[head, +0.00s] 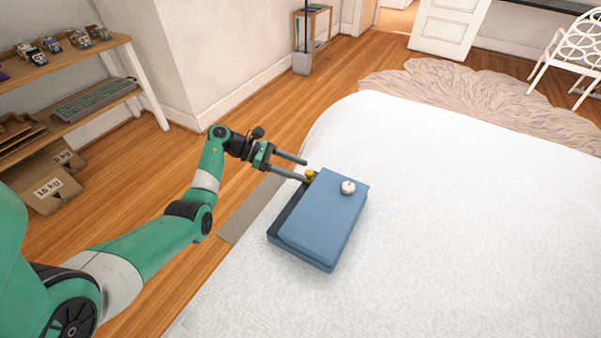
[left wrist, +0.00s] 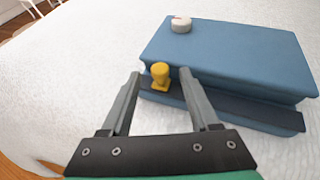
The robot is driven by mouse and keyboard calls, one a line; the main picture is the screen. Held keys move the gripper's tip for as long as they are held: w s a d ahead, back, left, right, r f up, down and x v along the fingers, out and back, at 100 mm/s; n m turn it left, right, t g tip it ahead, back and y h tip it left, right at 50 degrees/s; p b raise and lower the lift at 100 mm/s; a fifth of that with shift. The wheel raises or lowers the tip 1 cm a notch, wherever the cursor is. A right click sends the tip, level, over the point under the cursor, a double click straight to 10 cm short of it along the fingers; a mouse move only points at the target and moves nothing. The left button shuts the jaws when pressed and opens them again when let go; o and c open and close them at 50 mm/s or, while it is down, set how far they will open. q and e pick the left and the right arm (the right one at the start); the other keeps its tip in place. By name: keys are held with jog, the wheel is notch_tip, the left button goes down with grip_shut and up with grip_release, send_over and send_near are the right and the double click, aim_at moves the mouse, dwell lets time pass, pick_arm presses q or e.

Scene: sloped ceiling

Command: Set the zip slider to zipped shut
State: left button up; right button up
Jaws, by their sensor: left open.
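The zip slider (left wrist: 160,75) is a small yellow piece on the dark zip strip (left wrist: 240,110) that runs along the side of a blue case (left wrist: 230,55). In the head view the slider (head: 310,175) sits at the far end of the strip, on the case's (head: 325,215) left side. My left gripper (left wrist: 165,80) is open, with its two fingers either side of the slider in the wrist view. In the head view its fingertips (head: 305,170) are close to the slider; I cannot tell whether they touch it. My right gripper is not in view.
A round white knob-like piece (head: 348,187) sits on top of the case. The case lies on a white bed-like surface (head: 450,220) with wide free room to the right. A wooden shelf (head: 75,60) with mugs stands at the left.

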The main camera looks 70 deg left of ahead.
pick_arm(q)
jog(key=shift+w+d+f, duration=0.25)
jog(key=shift+w+d, duration=0.1)
jog(key=shift+w, duration=0.2)
grip_shut()
dwell(1.0)
